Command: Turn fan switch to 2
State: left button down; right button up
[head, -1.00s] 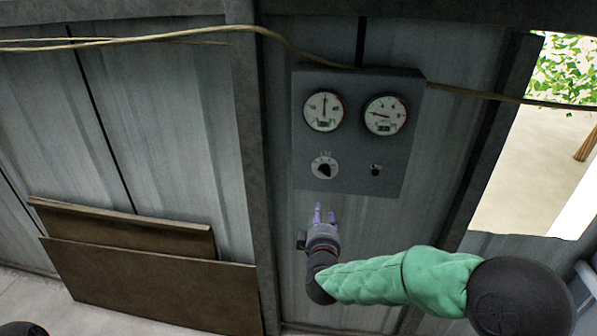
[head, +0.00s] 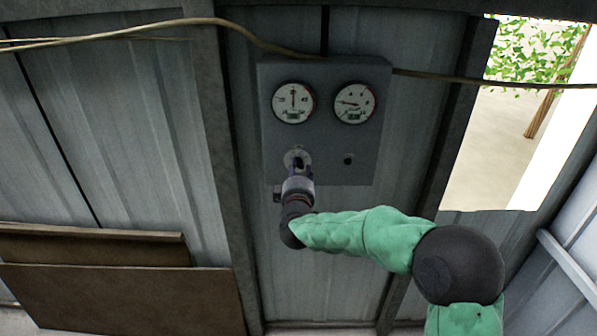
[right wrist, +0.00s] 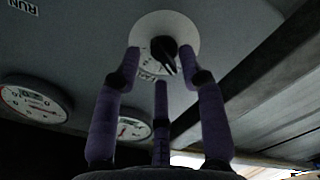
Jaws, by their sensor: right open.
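The fan switch (head: 297,157) is a black rotary knob on a pale round dial on a grey control box. In the head view my right gripper (head: 298,168) is just in front of it and partly covers it. In the right wrist view the black knob (right wrist: 165,52) shows on its whitish disc (right wrist: 150,35). My right gripper (right wrist: 161,68) is open, its purple fingers spread around the knob's sides and below it. I cannot tell whether any finger touches the knob. The dial's markings are too small to read. My left gripper is not in view.
Two round gauges (head: 293,102) (head: 354,103) sit above on the control box (head: 325,70). A small black knob (head: 348,160) is to the right of the switch. A cable (head: 440,78) runs across the wall. Brown boards (head: 110,300) lean at lower left.

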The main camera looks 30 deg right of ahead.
jog(key=shift+w+d, duration=0.35)
jog(key=shift+w, duration=0.2)
grip_shut()
